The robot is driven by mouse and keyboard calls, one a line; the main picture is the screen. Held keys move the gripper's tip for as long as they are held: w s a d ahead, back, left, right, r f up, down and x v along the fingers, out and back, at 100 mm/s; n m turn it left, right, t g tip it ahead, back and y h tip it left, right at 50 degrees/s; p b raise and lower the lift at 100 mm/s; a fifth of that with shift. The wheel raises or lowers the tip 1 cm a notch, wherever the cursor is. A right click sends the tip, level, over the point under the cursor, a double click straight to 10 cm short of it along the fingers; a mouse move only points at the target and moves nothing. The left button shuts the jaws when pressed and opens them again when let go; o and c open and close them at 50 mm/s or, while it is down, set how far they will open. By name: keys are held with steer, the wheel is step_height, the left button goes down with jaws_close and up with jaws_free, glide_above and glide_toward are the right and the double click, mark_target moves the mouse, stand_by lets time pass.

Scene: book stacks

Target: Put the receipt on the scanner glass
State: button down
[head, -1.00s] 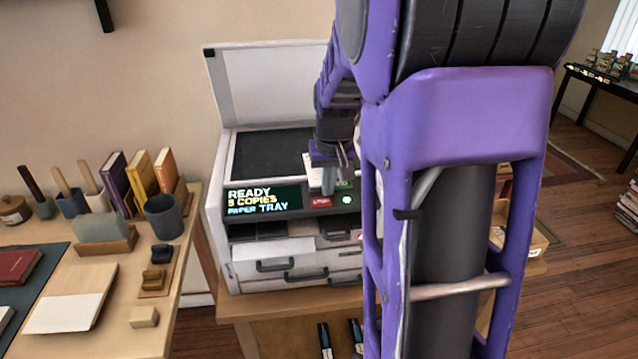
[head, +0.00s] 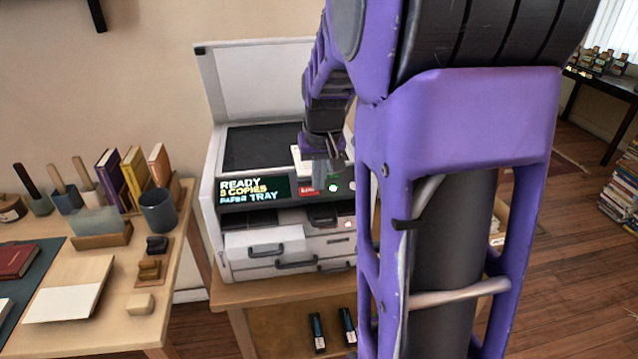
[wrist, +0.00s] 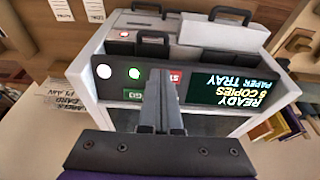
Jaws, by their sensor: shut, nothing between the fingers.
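The scanner glass (head: 262,148) is the dark flat top of the white copier, below its raised lid (head: 258,82). A small white piece (head: 301,163) shows at the right front of the glass, partly behind my gripper; I cannot tell whether it is the receipt. My gripper (head: 334,154) is shut and empty, over the right part of the copier's front panel.
The panel display (head: 252,190) reads READY, 5 COPIES, PAPER TRAY. Drawers (head: 265,243) are below it. A desk (head: 130,300) with books, a grey cup (head: 159,210) and stamps stands at the left. My arm hides the area right of the copier.

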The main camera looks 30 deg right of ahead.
steer(key=v, duration=0.7)
steer(key=shift+r+p, duration=0.45)
